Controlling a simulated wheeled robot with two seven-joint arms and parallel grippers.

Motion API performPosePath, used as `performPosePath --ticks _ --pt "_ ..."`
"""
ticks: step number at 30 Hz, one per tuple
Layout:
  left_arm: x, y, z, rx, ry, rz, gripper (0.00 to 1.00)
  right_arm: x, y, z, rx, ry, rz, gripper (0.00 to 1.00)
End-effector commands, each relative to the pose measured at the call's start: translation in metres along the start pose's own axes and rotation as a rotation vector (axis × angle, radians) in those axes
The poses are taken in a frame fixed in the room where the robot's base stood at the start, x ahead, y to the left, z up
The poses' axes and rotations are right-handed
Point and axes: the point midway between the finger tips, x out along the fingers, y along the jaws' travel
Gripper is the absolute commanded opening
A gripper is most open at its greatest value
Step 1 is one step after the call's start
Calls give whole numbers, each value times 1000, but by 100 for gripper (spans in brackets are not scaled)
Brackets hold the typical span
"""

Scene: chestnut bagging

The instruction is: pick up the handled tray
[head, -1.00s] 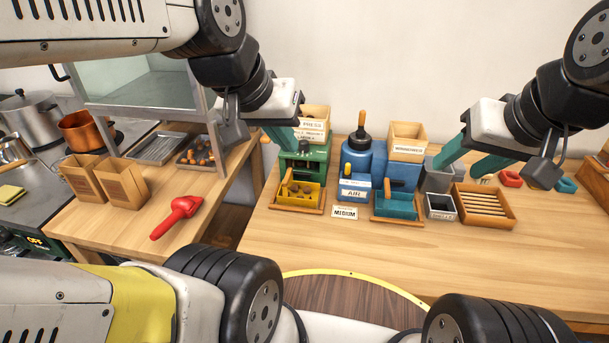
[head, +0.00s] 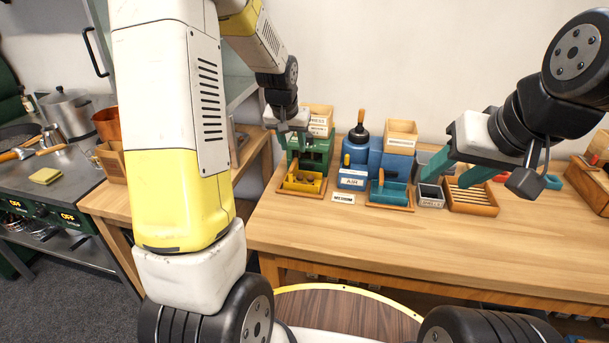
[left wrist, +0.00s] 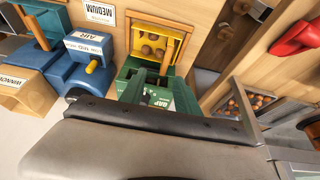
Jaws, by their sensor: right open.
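A yellow tray (head: 302,182) holding several chestnuts sits in a wooden frame before the green press (head: 312,150). It shows at the top of the left wrist view (left wrist: 158,44). A similar teal tray (head: 390,194) stands before the blue machine. I cannot tell for sure which one is the handled tray. My left gripper (head: 291,138) hangs above the green press, behind the yellow tray and apart from it. Its fingers blend with the green press, so their opening is unclear. My right gripper (head: 458,172) is open and empty above the slatted wooden tray (head: 472,206).
A metal tray of chestnuts (left wrist: 246,101) and a red scoop (left wrist: 296,34) lie to the right in the left wrist view. A small grey bin (head: 430,195) stands beside the teal tray. The table's front (head: 400,250) is clear. A stove with pots is at left.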

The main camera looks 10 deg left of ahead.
Motion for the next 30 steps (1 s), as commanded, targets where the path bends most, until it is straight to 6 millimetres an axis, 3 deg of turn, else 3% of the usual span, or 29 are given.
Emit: performPosePath --ticks 3,14,21,30 --pt "26 -2 -5 8 -11 -10 38 0 0 0 0 0 0 49" --pt "64 -5 -6 9 -14 -12 38 0 0 0 0 0 0 49" --pt "99 -10 -5 9 -15 -12 38 0 0 0 0 0 0 49" --pt "110 -10 -6 9 -12 -12 38 0 0 0 0 0 0 49"
